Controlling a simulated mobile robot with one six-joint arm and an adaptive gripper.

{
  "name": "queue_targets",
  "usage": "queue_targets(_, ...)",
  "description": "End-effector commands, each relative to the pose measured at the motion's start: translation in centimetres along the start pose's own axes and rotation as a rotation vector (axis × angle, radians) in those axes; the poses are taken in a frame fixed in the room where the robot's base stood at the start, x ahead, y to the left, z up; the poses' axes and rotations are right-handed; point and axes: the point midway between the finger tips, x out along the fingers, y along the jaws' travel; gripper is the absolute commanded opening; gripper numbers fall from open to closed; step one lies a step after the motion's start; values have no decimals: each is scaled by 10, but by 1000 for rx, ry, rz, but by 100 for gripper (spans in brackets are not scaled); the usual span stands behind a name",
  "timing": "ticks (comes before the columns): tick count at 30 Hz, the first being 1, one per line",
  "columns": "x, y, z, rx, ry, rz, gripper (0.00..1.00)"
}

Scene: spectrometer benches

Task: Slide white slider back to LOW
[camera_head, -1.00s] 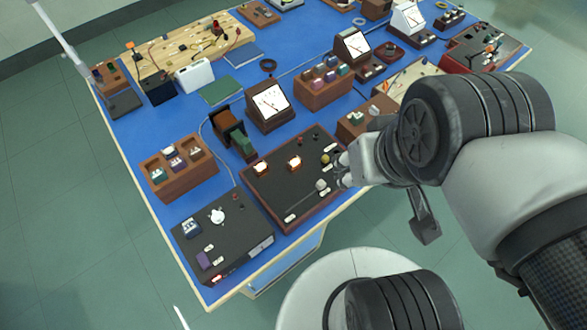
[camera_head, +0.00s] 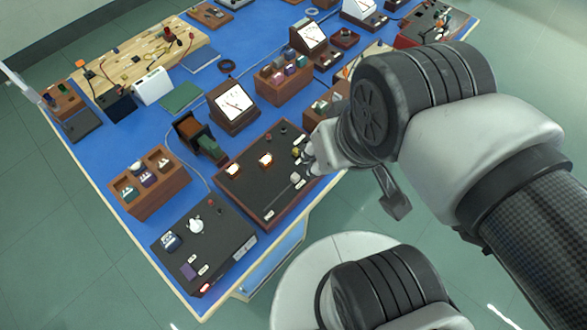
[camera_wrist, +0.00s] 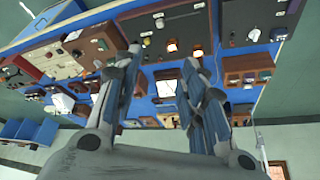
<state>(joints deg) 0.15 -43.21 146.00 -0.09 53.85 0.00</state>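The white slider (camera_head: 294,178) is a small pale knob on a dark panel box (camera_head: 248,183) with brown wooden sides. It sits towards the right end of its track, with a small white label near the track's lower left end. The label text is too small to read. My gripper (camera_head: 308,158) is at the box's right edge, close beside the slider; I cannot tell whether they touch. In the wrist view, my gripper (camera_wrist: 162,57) has its two fingers apart with nothing between them.
Two lit orange lamps (camera_head: 265,160) are on the same panel. Another dark box (camera_head: 218,238) with a white knob stands at lower left. A wooden tray of blocks (camera_head: 150,205), a white-faced meter (camera_head: 232,104) and another wooden block holder (camera_head: 284,82) stand around. Floor is clear left.

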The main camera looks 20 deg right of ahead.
Motion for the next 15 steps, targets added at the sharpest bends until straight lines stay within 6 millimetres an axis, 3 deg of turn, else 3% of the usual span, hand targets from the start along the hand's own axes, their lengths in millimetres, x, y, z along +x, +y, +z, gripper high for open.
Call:
queue_targets(10,2,0,-4,21,-11,0,38)
queue_targets(15,20,0,-28,171,-81,6,38)
